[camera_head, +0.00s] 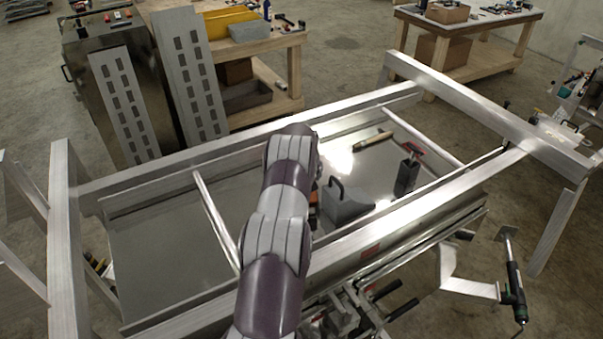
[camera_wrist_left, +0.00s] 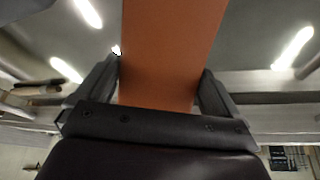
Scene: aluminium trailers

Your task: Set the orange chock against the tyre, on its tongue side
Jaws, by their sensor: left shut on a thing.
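My left gripper (camera_wrist_left: 157,88) is shut on the orange chock (camera_wrist_left: 170,45), with one dark finger on each side of it. In the wrist view the chock stretches from the fingers past the top edge, so its full shape is out of frame. Only a small orange patch of the chock (camera_head: 313,203) shows at the arm's right edge, over the trailer bed. No tyre is clearly visible in either view. My right gripper is not in view.
The aluminium trailer frame (camera_head: 400,222) surrounds a flat grey bed (camera_head: 165,245). A grey wedge with a handle (camera_head: 347,206), a black item with a red handle (camera_head: 407,175) and a wooden-handled tool (camera_head: 372,141) lie in it. Workbenches (camera_head: 470,55) stand behind.

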